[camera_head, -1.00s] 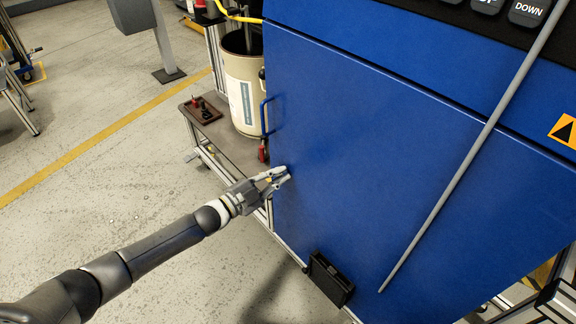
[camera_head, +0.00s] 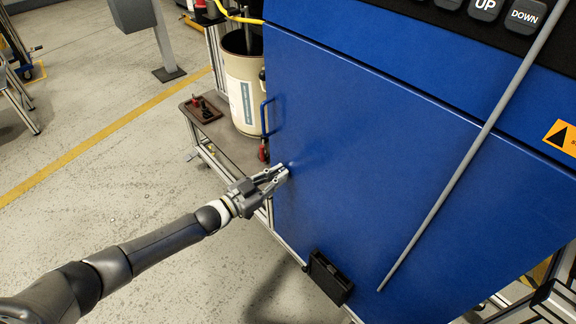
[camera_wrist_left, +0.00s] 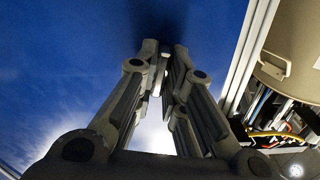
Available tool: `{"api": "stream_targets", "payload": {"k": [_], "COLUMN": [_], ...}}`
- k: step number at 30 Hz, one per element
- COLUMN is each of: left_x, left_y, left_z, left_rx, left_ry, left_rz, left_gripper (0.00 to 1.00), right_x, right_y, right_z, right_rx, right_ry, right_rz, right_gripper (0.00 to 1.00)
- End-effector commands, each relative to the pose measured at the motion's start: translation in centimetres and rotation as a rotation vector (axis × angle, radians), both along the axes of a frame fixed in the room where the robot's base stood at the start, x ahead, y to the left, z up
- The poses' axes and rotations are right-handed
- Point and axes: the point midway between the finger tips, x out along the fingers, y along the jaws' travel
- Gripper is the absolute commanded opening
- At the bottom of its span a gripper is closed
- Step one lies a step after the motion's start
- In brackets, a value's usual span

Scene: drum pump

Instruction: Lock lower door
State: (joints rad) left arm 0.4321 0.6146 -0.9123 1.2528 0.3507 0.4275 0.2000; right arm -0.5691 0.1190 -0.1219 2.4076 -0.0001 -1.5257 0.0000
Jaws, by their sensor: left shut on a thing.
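The lower door (camera_head: 400,170) is a large blue panel that looks closed, with a blue bar handle (camera_head: 264,118) on its left edge. My left gripper (camera_head: 284,171) is at the door's left edge, below the handle. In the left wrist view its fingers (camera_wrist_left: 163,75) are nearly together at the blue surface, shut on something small. The thing between the fingertips is mostly hidden; it looks like a small part on the door. My right gripper is not in view.
A beige drum (camera_head: 243,95) stands on a shelf left of the door, with a brown tray (camera_head: 203,110) and a red-handled clamp (camera_head: 263,150) nearby. A grey rod (camera_head: 460,170) slants in front of the door. A black box (camera_head: 328,277) sits at the door's bottom.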

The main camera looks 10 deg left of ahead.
Motion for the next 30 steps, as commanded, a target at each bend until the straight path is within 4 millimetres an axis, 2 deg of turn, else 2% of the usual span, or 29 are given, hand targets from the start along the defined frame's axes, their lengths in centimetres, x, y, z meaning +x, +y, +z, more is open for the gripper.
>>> {"api": "stream_targets", "payload": {"k": [10,16,23,24,30], "left_x": [-0.03,-0.02,0.0,0.0,-0.01], "left_y": [0.0,0.0,0.01,0.01,0.0], "left_z": [-0.1,-0.09,-0.09,-0.09,-0.06], "left_rx": [-0.032,-0.145,-0.168,-0.168,-0.167], "left_ry": [0.027,0.117,0.133,0.133,0.131], "left_rz": [0.0,0.0,0.0,0.0,0.0], "left_gripper": [0.0,0.0,0.0,0.14,0.39], "right_x": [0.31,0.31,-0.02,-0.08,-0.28], "right_y": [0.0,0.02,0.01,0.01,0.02], "right_z": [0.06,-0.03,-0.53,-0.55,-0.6], "right_rx": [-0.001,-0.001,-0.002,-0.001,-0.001], "right_ry": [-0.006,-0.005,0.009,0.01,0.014], "right_rz": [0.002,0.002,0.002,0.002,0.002], "right_gripper": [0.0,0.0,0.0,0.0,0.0]}}
